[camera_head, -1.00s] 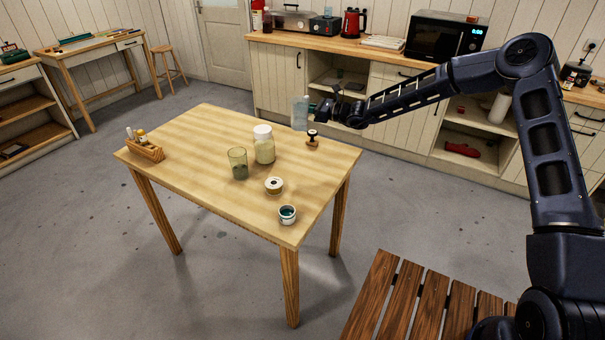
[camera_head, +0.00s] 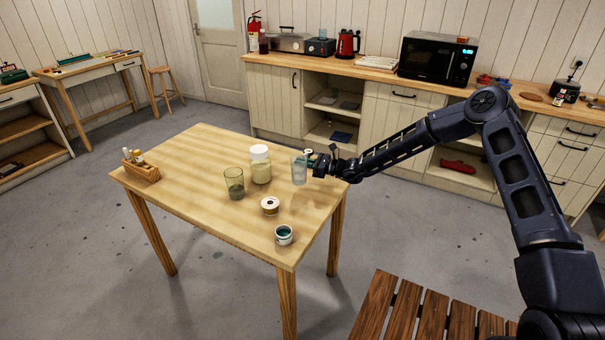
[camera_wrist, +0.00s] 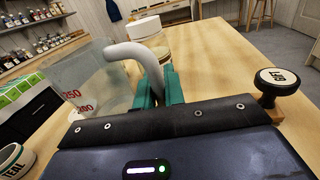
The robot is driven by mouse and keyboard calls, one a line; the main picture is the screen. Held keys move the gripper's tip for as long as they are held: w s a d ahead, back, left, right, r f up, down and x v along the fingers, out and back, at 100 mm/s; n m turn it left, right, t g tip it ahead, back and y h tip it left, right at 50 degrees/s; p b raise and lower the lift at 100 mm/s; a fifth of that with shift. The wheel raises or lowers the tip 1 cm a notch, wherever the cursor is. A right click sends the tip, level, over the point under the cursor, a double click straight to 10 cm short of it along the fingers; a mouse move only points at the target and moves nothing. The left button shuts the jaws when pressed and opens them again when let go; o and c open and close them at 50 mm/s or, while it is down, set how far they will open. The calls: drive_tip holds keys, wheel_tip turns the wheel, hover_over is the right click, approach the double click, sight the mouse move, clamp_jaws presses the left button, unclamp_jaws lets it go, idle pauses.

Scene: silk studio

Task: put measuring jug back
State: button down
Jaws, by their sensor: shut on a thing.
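The measuring jug (camera_head: 299,170) is clear, with red numbers on its wall in the wrist view (camera_wrist: 88,88) and a pale curved handle (camera_wrist: 135,55). My gripper (camera_head: 314,166) is shut on the handle, its green fingers (camera_wrist: 160,92) on both sides of it. The jug is upright at the far right part of the wooden table (camera_head: 215,160). I cannot tell whether its base touches the table.
A dark-handled stamp (camera_wrist: 277,85) is close right of my gripper in the wrist view. A wooden caddy (camera_head: 141,172) sits far left.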

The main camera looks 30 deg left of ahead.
drive_tip(key=shift+f, duration=2.5)
drive_tip(key=shift+f, duration=0.1)
drive_tip(key=c, duration=1.5)
unclamp_jaws()
drive_tip(key=shift+d, duration=0.2)
drive_tip(key=d, duration=0.3)
drive_tip(key=w+d, duration=0.1)
drive_tip(key=d, duration=0.3)
drive_tip(key=w+d, duration=0.1)
drive_tip(key=d, duration=0.3)
drive_tip(key=shift+w+d, duration=0.15)
drive_tip(key=shift+d, duration=0.05)
